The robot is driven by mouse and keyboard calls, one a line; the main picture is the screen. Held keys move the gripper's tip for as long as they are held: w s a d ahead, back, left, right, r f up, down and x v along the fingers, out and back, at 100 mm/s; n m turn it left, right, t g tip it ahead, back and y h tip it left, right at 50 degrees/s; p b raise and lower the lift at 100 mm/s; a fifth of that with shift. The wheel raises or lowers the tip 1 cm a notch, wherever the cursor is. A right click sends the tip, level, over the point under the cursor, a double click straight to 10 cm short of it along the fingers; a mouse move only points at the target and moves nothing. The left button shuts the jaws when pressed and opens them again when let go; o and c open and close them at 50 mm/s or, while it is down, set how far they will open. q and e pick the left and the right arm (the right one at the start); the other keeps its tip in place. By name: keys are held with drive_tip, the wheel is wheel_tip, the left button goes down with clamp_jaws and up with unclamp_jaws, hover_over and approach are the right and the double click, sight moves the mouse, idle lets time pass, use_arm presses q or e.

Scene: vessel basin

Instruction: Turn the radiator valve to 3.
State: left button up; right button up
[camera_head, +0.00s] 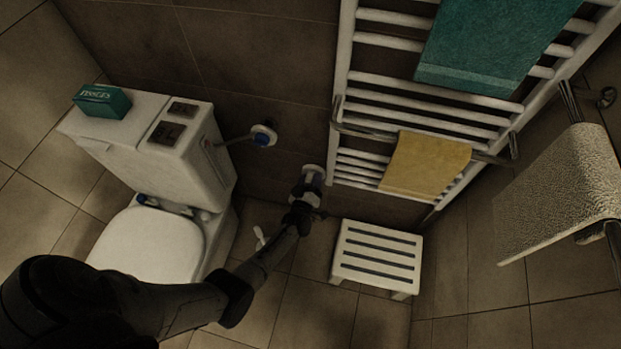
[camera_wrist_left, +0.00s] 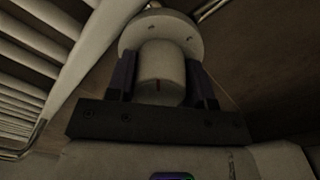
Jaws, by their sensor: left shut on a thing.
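The radiator valve (camera_head: 312,172) is at the lower left corner of the white towel radiator (camera_head: 341,77). No numbers on the knob can be read. My right gripper is not in view.
A white slatted stool (camera_head: 378,250) stands right of the gripper. A toilet (camera_head: 150,243) stands left, with a tissue box (camera_head: 102,101) on its tank. A blue-capped wall valve (camera_head: 263,136) is nearby. A yellow towel (camera_head: 427,165) hangs above the stool.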

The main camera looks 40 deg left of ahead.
use_arm(q)
drive_tip(key=m+p, duration=0.1)
drive_tip(key=m, duration=0.3)
drive_tip(key=shift+r+m, duration=0.15)
drive_tip(key=shift+m, duration=0.15)
drive_tip(key=m, duration=0.3)
drive_tip(key=shift+d+p, duration=0.1)
drive_tip(key=shift+p, duration=0.2)
drive_tip(key=shift+m, duration=0.8)
drive_tip(key=shift+w, duration=0.1)
drive_tip(key=o, duration=0.9)
drive_tip(key=shift+s, duration=0.2)
